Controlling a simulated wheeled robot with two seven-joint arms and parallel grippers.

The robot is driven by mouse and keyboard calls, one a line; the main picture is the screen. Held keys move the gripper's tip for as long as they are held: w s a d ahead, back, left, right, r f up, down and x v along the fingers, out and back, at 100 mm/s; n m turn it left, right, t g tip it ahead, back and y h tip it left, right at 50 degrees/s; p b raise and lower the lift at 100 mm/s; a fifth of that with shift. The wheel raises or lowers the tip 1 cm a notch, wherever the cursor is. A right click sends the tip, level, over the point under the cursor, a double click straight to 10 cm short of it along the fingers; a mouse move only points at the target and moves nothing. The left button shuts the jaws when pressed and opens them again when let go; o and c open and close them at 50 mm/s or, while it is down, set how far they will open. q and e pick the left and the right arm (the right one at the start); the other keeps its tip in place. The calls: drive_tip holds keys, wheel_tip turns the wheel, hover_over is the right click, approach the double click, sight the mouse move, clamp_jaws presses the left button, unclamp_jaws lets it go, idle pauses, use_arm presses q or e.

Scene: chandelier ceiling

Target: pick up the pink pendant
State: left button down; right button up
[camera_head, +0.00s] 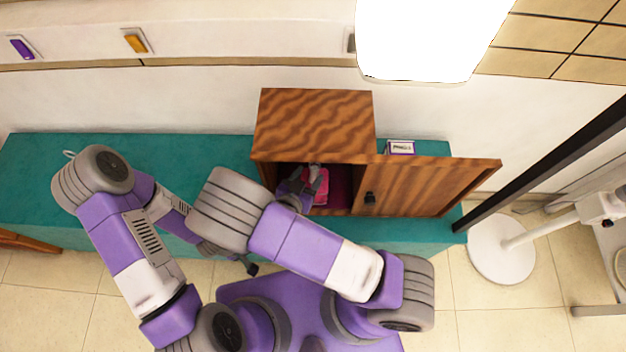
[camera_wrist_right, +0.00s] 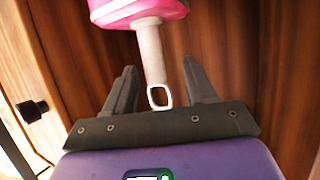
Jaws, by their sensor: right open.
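The pink pendant (camera_head: 321,183) is inside an open wooden cabinet (camera_head: 312,125), partly hidden by my right gripper (camera_head: 314,176). In the right wrist view the pendant has a pink body (camera_wrist_right: 135,9), cut off by the top edge, and a pale stem (camera_wrist_right: 150,52) ending in a square loop. My right gripper (camera_wrist_right: 160,82) is open, with the stem and loop between its two spread fingers. Gaps show between the stem and both fingers. My left gripper (camera_head: 246,265) hangs low in front of the teal counter, away from the cabinet; its jaws are too small to read.
The cabinet door (camera_head: 435,186) stands open to the right, with a black knob (camera_head: 370,197). The cabinet walls are close around my right gripper. The teal counter (camera_head: 60,170) is mostly clear at left. A small labelled box (camera_head: 401,147) sits behind the door.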

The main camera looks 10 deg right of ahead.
sight(313, 175)
drive_tip(key=shift+w+d+f, duration=0.15)
drive_tip(key=shift+d+f, duration=0.1)
drive_tip(key=shift+d, duration=0.15)
drive_tip(key=b+x, duration=0.1)
drive_tip(key=x, duration=0.2)
drive_tip(key=shift+w+d+f+b, duration=0.15)
drive_tip(key=shift+d+f+b, duration=0.1)
drive_tip(key=shift+d+b, duration=0.05)
drive_tip(key=shift+w+d+f, duration=0.1)
drive_tip(key=shift+w+d, duration=0.15)
drive_tip(key=shift+w, duration=0.05)
clamp_jaws()
idle(0.6)
